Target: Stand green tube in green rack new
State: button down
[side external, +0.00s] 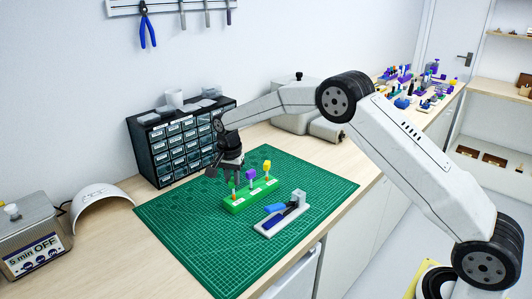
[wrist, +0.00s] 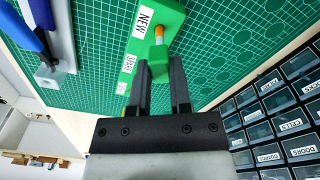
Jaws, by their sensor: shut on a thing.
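The green rack (side external: 250,196) lies on the green mat, and its NEW label end shows in the wrist view (wrist: 171,14). My gripper (side external: 231,172) points down over the left end of the rack. In the wrist view its two dark fingers (wrist: 161,78) are closed on a green tube (wrist: 158,56) with an orange and white tip. The tip is at the NEW end of the rack. I cannot tell whether it is seated in a hole or just above it. In the side view the gripper hides most of the tube.
A purple-topped piece (side external: 251,174) and a yellow-topped piece (side external: 267,166) stand in the rack. A pale tray (side external: 270,230) with blue items lies in front. A black drawer cabinet (side external: 178,147) stands behind left. The mat's left part is clear.

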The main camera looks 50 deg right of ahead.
jog(key=shift+f, duration=0.25)
jog(key=shift+c, duration=2.4)
grip_release()
jog(key=shift+r, duration=0.1)
jog(key=shift+s+a+r, duration=0.1)
jog(key=shift+r, duration=1.85)
jog(key=shift+a+r, duration=0.1)
jog(key=shift+r, duration=1.8)
